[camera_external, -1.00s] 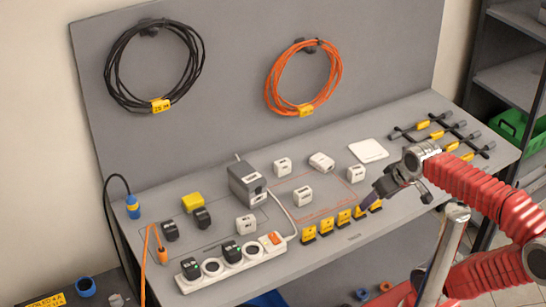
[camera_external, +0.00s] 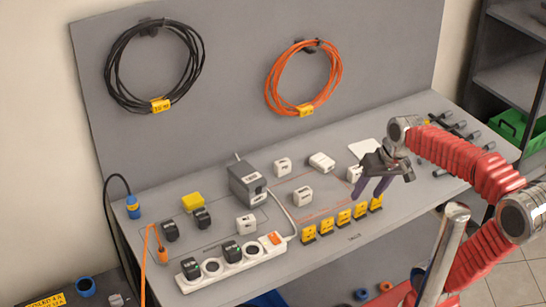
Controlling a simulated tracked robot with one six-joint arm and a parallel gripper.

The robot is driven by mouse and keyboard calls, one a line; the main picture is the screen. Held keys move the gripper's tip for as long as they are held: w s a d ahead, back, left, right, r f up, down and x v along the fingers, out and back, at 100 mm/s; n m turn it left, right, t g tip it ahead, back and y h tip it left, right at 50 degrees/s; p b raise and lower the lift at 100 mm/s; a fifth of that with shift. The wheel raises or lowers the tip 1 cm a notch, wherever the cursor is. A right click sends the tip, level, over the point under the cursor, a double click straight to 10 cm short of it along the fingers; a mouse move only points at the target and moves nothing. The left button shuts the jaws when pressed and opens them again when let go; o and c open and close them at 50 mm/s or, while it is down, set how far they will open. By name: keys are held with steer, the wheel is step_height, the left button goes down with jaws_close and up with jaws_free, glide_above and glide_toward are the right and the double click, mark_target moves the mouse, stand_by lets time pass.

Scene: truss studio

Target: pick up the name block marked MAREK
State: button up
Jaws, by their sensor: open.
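Several small white blocks with dark marks stand on the grey bench: one at the back (camera_external: 282,167), one to its right (camera_external: 321,162), one in the middle (camera_external: 303,196), one at the left (camera_external: 246,225) and one (camera_external: 354,174) partly hidden by my gripper. The lettering is too small to read, so I cannot tell which block is marked MAREK. My gripper (camera_external: 370,198) is open and empty, fingers pointing down. In the picture it is just right of the partly hidden block and above the yellow tags; its height above the bench is unclear.
A row of yellow tags (camera_external: 343,217) stands along the front edge. A white power strip (camera_external: 230,259) with black plugs lies at front left. A grey box (camera_external: 247,184) with a cable stands mid-bench. Black (camera_external: 155,65) and orange (camera_external: 303,78) cable coils hang on the back panel.

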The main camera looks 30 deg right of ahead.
mark_target(303, 196)
steer(key=w+d+f+m+g+y, duration=0.1)
steer(key=w+f+m+g+y, duration=0.2)
steer(key=w, duration=0.5)
steer(key=w+f+m+g+y, duration=0.1)
steer(key=w+f+m+y, duration=0.15)
steer(key=w+m, duration=0.4)
steer(key=w+d+f+m+y, duration=0.1)
steer(key=w+d+f+y, duration=0.1)
steer(key=w, duration=0.1)
steer(key=w+d+f+m+y, duration=0.2)
steer(key=w+f, duration=0.1)
steer(key=w, duration=0.1)
steer(key=w+d+f+m+y, duration=0.1)
steer(key=w+d+f+y, duration=0.1)
steer(key=w+d, duration=0.1)
steer(key=shift+w+f+m, duration=0.2)
steer(key=shift+w+m, duration=0.15)
steer(key=shift+w, duration=0.15)
steer(key=shift+w+d+f+y, duration=0.25)
steer(key=shift+f+y, duration=0.05)
steer(key=shift+y, duration=0.15)
